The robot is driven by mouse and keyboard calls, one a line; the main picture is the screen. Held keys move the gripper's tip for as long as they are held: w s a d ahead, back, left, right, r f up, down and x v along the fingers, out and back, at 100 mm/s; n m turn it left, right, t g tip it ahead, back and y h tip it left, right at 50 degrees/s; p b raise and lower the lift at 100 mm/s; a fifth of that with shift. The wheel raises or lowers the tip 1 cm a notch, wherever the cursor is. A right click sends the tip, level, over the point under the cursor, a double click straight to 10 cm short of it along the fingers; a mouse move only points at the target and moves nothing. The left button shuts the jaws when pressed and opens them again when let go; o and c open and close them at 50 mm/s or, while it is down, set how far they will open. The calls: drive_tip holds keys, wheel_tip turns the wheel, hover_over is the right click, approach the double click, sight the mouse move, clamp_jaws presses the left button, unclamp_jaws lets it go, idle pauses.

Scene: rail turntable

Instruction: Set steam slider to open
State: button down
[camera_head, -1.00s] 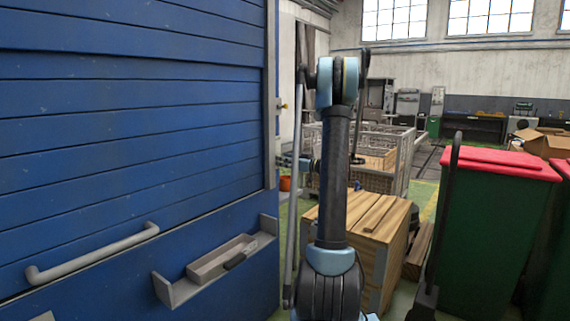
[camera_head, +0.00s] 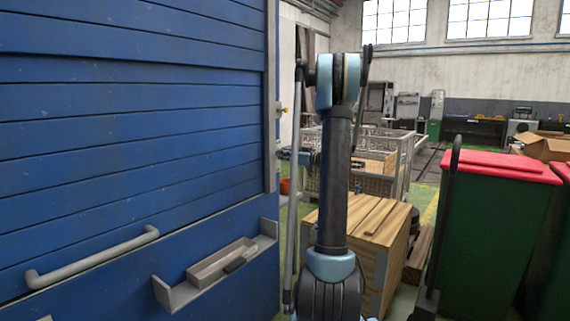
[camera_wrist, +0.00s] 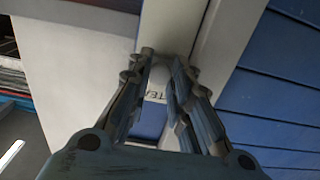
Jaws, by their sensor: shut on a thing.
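My gripper (camera_wrist: 163,62) is at the light grey post on the right edge of the blue panel. In the wrist view its two fingers are closed around a pale grey piece (camera_wrist: 158,72), which I take to be the steam slider. The fingers hide most of it, and I cannot read its setting. A pale label (camera_wrist: 157,97) with part of the word "STEAM" shows between the fingers. In the head view my gripper (camera_head: 285,155) is small and reaches leftward to the post (camera_head: 271,130).
The blue slatted panel (camera_head: 130,110) fills the left, with a grey bar handle (camera_head: 95,259) and a grey tray (camera_head: 177,297) low on it. A small brass-coloured part (camera_head: 284,110) sits above my gripper. A wooden crate (camera_head: 385,245) and a red-lidded green bin (camera_head: 480,240) stand right.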

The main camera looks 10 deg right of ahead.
drive_tip(key=shift+d+r, duration=0.1)
drive_tip(key=c, duration=1.4)
unclamp_jaws()
drive_tip(key=v, duration=1.1)
drive_tip(key=shift+s+d, duration=0.25)
drive_tip(key=shift+d, duration=0.05)
